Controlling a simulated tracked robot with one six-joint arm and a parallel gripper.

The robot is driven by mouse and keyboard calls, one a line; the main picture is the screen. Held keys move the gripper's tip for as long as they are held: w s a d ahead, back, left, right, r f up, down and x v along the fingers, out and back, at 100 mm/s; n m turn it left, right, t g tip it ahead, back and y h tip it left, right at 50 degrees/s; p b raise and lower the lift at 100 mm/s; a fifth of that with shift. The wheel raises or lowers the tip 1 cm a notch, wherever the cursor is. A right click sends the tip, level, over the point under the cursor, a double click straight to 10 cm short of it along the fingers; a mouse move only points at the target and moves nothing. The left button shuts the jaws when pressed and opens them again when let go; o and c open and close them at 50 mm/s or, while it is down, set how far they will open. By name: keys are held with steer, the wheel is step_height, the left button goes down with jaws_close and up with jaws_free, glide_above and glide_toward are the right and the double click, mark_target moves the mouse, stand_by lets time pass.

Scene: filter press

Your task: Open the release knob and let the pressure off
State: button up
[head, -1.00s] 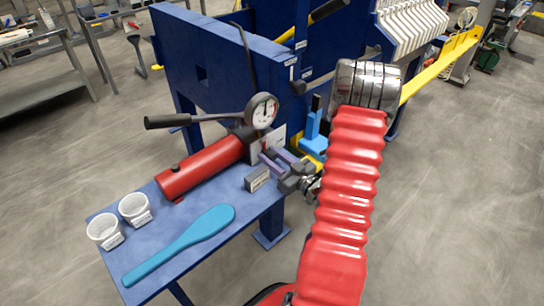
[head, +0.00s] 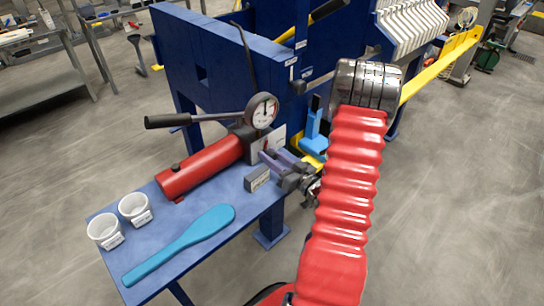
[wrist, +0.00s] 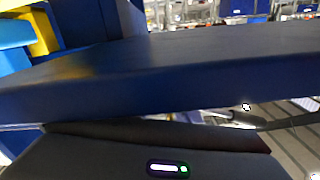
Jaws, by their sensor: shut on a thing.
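The red pump cylinder (head: 200,167) lies on the blue shelf, with a black lever handle (head: 168,120) above it and a round pressure gauge (head: 262,111) at its right end. My gripper (head: 270,157) reaches in from the right to the pump's block below the gauge. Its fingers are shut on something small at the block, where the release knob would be. The fingers hide the knob, so its turn cannot be seen. The gauge needle points roughly upward; its reading is too small to tell. The wrist view shows no knob.
Two white cups (head: 133,208) and a blue paddle (head: 180,246) lie on the shelf (head: 160,288). The blue press frame (head: 205,60) rises behind. A dark blue beam (wrist: 170,75) crosses the wrist view closely.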

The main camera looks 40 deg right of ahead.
steer(key=o, duration=0.7)
steer(key=shift+o, duration=0.2)
steer(key=shift+s, duration=0.15)
steer(key=s, duration=1.3)
steer(key=shift+s+d, duration=0.25)
steer(key=shift+s, duration=0.05)
